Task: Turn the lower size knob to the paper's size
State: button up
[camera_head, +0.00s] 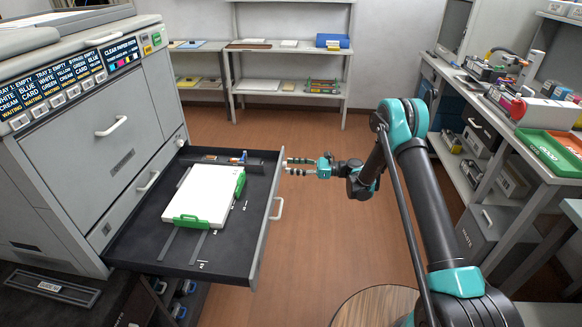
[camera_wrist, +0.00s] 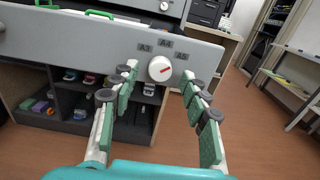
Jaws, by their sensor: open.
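The lower size knob (camera_wrist: 160,69) is a round white dial with a red mark on the open drawer's grey front. The labels A3, A4 and A5 arc above it; the red mark points right and slightly up, roughly toward A5. The white paper stack (camera_head: 204,193) lies in the open drawer (camera_head: 228,245) between green guides (camera_head: 192,221); the drawer-floor marks are too small to read. My gripper (camera_head: 289,166) is open and empty, facing the drawer front. In the wrist view its fingers (camera_wrist: 160,88) spread either side of the knob, apparently short of it.
Another white knob (camera_wrist: 164,5) sits higher on the machine. The drawer handle (camera_head: 277,209) sticks out from the drawer front. A shelf with small items (camera_wrist: 90,80) is below the drawer.

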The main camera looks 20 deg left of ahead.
jog(key=shift+s+a, duration=0.15)
jog(key=shift+a, duration=0.35)
grip_shut()
jog(key=shift+n, duration=0.3)
jog(key=n, duration=0.9)
jog(key=shift+n, duration=0.3)
dwell(0.4)
